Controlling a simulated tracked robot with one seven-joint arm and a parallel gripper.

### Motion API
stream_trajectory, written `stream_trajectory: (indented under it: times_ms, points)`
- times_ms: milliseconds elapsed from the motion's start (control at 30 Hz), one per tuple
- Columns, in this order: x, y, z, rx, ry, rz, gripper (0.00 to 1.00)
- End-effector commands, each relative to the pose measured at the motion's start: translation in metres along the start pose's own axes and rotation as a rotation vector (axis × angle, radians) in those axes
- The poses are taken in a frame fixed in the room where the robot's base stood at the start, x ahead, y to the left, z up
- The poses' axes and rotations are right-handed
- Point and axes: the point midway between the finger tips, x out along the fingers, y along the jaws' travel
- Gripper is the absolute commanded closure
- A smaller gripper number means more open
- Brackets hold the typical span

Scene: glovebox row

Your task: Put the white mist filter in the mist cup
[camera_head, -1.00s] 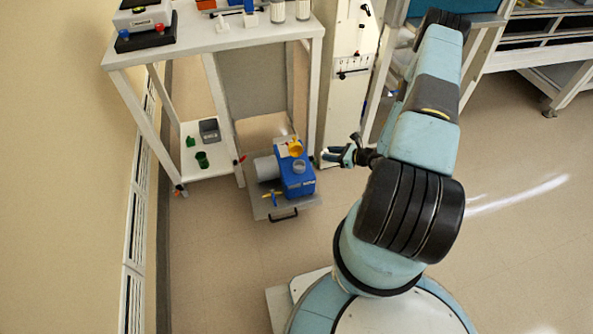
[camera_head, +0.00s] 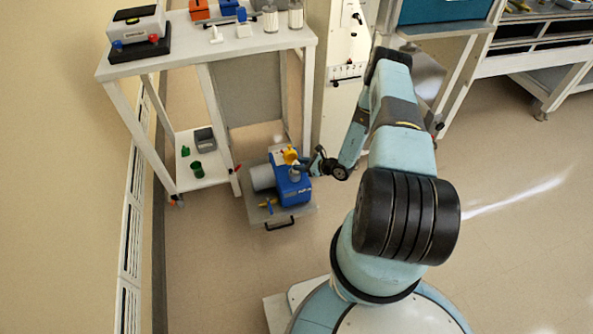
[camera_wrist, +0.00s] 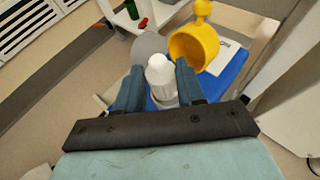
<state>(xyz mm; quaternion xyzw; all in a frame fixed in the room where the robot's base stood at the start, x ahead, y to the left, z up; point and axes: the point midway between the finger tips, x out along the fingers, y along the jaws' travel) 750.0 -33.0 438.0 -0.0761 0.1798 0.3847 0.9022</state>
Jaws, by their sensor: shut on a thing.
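The white mist filter (camera_wrist: 160,72) is between the two blue fingers of my gripper (camera_wrist: 160,82) in the wrist view, rounded end showing. My gripper is shut on it. In the head view my gripper (camera_head: 303,165) is over the top of the blue pump (camera_head: 291,188). A pale round cup (camera_head: 295,176), apparently the mist cup, is on the pump's top right below the gripper, partly hidden by it. I cannot tell whether the filter is inside the cup or just above it. A yellow hollow part (camera_wrist: 197,46) with a round knob is close to the right finger.
The pump sits on a grey tray (camera_head: 291,222) with a black handle, below a white bench (camera_head: 230,45). A bench leg (camera_head: 308,105) is near my gripper. A low white shelf (camera_head: 207,182) at left holds a green cup (camera_head: 197,169). Floor in front is clear.

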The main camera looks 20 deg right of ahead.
Motion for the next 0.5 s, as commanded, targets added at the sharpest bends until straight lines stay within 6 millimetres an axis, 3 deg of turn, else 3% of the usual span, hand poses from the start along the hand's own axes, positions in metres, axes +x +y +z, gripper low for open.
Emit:
stream_trajectory:
  times_ms: [267, 500]
  points:
    - [0.015, -0.002, -0.008, -0.001, 0.000, 0.001, 0.91]
    - [0.025, -0.002, -0.034, 0.000, 0.000, 0.000, 0.91]
